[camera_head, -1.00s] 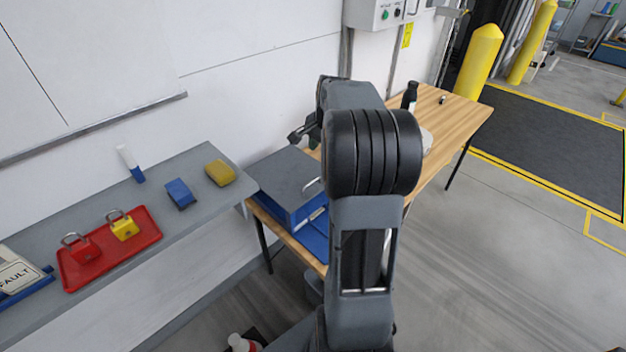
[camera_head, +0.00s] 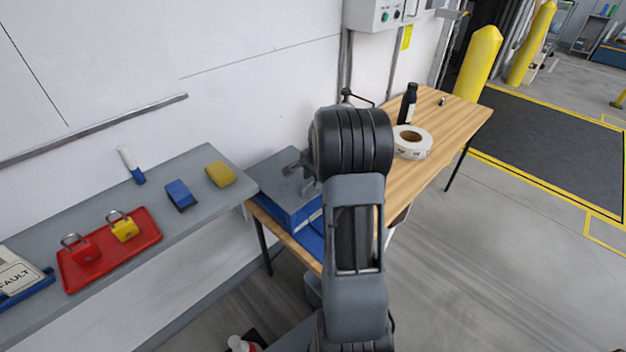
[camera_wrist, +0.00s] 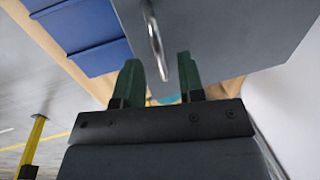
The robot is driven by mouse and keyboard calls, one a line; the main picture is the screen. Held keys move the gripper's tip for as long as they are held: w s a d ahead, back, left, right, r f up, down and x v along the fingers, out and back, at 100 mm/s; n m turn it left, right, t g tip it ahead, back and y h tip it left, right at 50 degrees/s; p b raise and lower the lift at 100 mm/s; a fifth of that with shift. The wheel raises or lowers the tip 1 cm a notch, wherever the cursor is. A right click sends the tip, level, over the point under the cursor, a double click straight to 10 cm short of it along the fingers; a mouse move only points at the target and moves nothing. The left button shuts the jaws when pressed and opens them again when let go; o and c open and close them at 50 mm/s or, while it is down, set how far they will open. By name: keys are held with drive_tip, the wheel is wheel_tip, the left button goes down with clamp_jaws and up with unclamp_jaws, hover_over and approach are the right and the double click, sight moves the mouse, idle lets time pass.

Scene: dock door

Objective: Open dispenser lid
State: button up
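The dispenser is a blue box (camera_head: 297,212) with a flat grey lid (camera_head: 270,168), standing on the wooden table's near left end. The lid looks shut. The lid (camera_wrist: 215,35) fills the upper middle of the wrist view, and its metal bar handle (camera_wrist: 154,40) points down between my fingers. My gripper (camera_head: 308,185) is over the lid's right part in the head view, partly hidden by my arm. In the wrist view my gripper (camera_wrist: 160,75) is open, its green fingertips on either side of the handle's end. Gaps show on both sides; I see no grip.
A white tape roll (camera_head: 412,142) and a black bottle (camera_head: 408,103) stand on the wooden table (camera_head: 450,120). A grey shelf (camera_head: 205,205) at left holds a red tray (camera_head: 75,276) with padlocks. The white wall is close behind the dispenser.

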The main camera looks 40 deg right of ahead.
drive_tip(key=shift+w+f, duration=0.1)
drive_tip(key=shift+f, duration=0.4)
drive_tip(key=shift+c, duration=0.3)
clamp_jaws()
